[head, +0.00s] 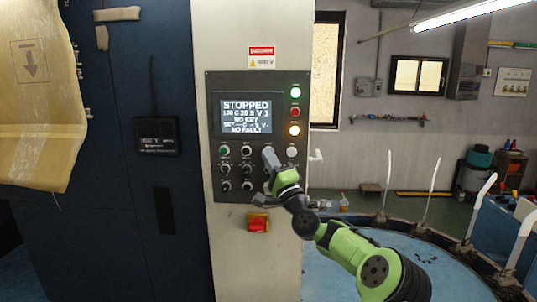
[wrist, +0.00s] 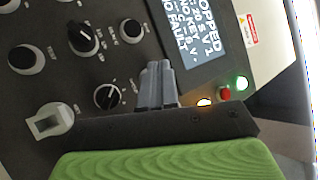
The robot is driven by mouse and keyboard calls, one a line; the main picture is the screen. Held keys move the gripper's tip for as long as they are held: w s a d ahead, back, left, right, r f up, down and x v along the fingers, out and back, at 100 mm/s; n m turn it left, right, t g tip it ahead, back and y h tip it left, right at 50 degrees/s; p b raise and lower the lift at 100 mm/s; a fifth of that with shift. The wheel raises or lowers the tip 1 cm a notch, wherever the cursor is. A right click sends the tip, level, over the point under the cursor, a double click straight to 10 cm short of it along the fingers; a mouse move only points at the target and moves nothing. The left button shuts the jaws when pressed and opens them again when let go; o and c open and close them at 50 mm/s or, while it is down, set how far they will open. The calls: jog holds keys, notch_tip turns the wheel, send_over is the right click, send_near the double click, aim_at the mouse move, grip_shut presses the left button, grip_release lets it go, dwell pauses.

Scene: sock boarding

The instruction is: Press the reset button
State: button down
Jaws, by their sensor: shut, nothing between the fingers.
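The grey control panel (head: 213,100) carries a lit screen (head: 245,112) reading STOPPED and NO FAULT, above rows of buttons and knobs. Their labels are too small to tell which one is reset. A green button (head: 224,150) is at the left of the top row and a white button (head: 291,151) at its right. My gripper (head: 268,153) is shut and empty at the panel's lower middle, between these two. In the wrist view its fingers (wrist: 156,84) point at the panel beside a black selector (wrist: 108,96). I cannot tell whether they touch; they hide the controls behind them.
Green, red and amber lamps (head: 294,130) run down the panel's right side. A red and yellow switch (head: 259,222) sits below the panel. A dark blue cabinet (head: 110,220) stands at left. A round blue machine bed with white upright forms (head: 434,175) lies at right.

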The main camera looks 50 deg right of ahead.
jog(key=shift+s+a, duration=0.4)
jog(key=shift+a, duration=0.05)
jog(key=shift+f+b, duration=0.1)
jog(key=shift+b, duration=0.3)
jog(key=shift+s+a+b, duration=0.55)
jog(key=shift+s+a, duration=0.25)
jog(key=shift+a, duration=0.2)
jog(key=shift+s+a+b, duration=0.55)
jog(key=shift+s+a, duration=0.2)
jog(key=shift+a, duration=0.25)
